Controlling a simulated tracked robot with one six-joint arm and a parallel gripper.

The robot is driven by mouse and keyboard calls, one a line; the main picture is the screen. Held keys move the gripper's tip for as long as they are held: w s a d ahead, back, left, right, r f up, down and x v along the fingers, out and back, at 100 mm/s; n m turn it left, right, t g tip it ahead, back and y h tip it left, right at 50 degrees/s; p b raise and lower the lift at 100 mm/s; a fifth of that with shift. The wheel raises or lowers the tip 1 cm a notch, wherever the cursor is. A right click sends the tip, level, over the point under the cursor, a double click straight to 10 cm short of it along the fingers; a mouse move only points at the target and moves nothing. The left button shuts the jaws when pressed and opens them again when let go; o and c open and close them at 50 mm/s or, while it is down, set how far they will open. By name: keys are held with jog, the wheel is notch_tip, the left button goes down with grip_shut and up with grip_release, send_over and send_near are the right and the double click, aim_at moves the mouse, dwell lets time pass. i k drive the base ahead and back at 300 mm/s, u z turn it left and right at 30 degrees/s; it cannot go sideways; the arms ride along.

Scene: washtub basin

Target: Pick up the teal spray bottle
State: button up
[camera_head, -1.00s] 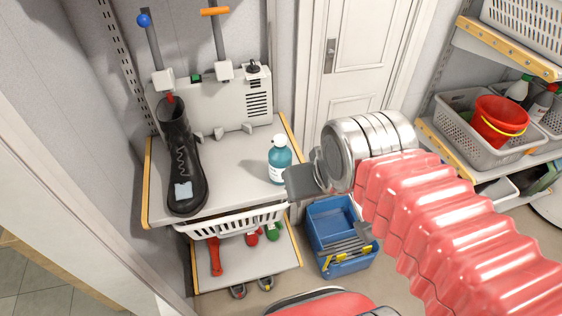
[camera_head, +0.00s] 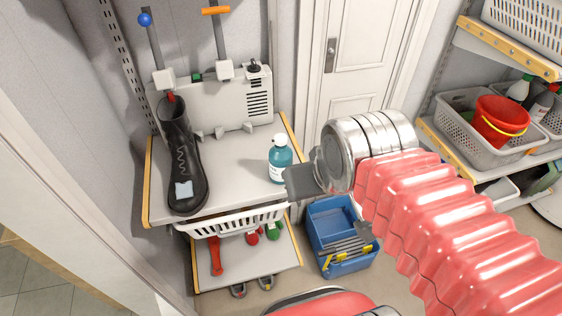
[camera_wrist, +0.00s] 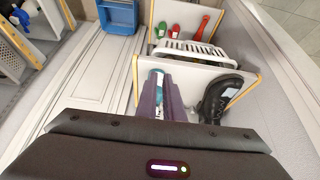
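The teal spray bottle (camera_head: 280,160) stands upright near the right edge of the grey shelf top, with a white label on its body. My gripper (camera_head: 303,181) is at its right side, low on the body, and a finger overlaps the bottle's right edge in the head view. In the wrist view the dark fingers (camera_wrist: 163,98) are close together, and a narrow strip of the bottle (camera_wrist: 158,84) shows between them. The far finger is hidden in the head view. I cannot tell whether the fingers press on the bottle.
A black boot (camera_head: 180,160) stands at the left of the grey shelf (camera_head: 232,170). A white basket (camera_head: 235,220) hangs below its front edge. A blue crate (camera_head: 335,265) is on the floor below my arm. A red bucket (camera_head: 500,120) is on the right shelving.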

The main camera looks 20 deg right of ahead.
aim_at(280, 157)
jog(key=u, duration=3)
jog(key=k, duration=0.6)
jog(key=u, duration=0.15)
